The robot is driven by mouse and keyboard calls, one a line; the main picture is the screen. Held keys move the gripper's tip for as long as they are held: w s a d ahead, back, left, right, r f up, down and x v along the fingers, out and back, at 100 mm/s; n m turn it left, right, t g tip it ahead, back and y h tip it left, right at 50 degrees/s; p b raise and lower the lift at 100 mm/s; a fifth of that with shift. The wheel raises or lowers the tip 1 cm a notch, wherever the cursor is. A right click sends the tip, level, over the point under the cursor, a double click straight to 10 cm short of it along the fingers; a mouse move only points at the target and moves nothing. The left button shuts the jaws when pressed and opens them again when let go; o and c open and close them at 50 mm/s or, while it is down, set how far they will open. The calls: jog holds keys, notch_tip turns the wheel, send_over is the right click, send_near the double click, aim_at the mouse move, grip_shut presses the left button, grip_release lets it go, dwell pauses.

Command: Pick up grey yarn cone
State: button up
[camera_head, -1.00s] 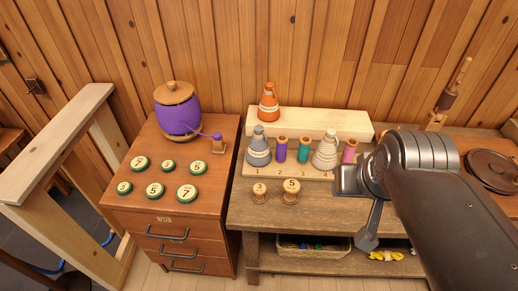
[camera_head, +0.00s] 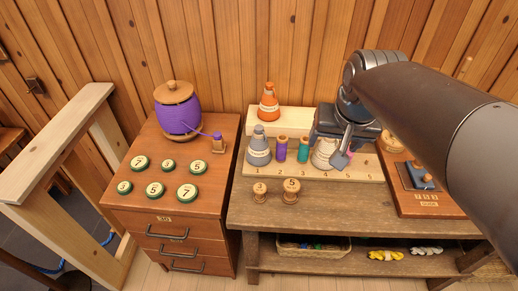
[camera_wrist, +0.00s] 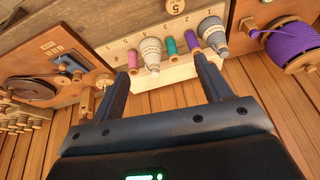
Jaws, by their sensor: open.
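The grey yarn cone (camera_head: 258,152) stands upright at position 1, the left end of the numbered wooden rack (camera_head: 262,174). In the wrist view the grey cone (camera_wrist: 212,38) shows at upper right, just beyond the right fingertip. My gripper (camera_wrist: 166,58) is open and empty. In the head view my gripper (camera_head: 340,150) hangs over the rack's right half, to the right of the grey cone, and partly hides the cream cone (camera_head: 323,153). The wrist view shows the cream cone (camera_wrist: 151,52) in the gap between the fingers, apart from them.
A purple spool (camera_head: 281,150) and a teal spool (camera_head: 303,150) stand between the two cones. An orange cone (camera_head: 268,104) stands on the pale block (camera_head: 290,117) behind. Two small spools (camera_head: 290,190) sit in front. The purple-wound barrel (camera_head: 178,112) is on the left cabinet.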

jog(key=w+a+f+g, duration=0.1)
jog(key=w+a, duration=0.3)
jog(key=w, duration=0.4)
jog(key=m+g, duration=0.2)
send_over(259, 128)
jog(key=s, duration=0.1)
jog(key=shift+h, duration=0.3)
notch_tip(259, 128, down, 12)
jog(key=shift+d+f, duration=0.1)
jog(key=shift+f, duration=0.25)
jog(key=f, duration=0.5)
jog(key=shift+w, duration=0.4)
jog(key=f, duration=0.2)
jog(key=w+f, duration=0.1)
jog(key=f, duration=0.2)
jog(key=shift+f, duration=0.15)
jog(key=c, duration=1.4)
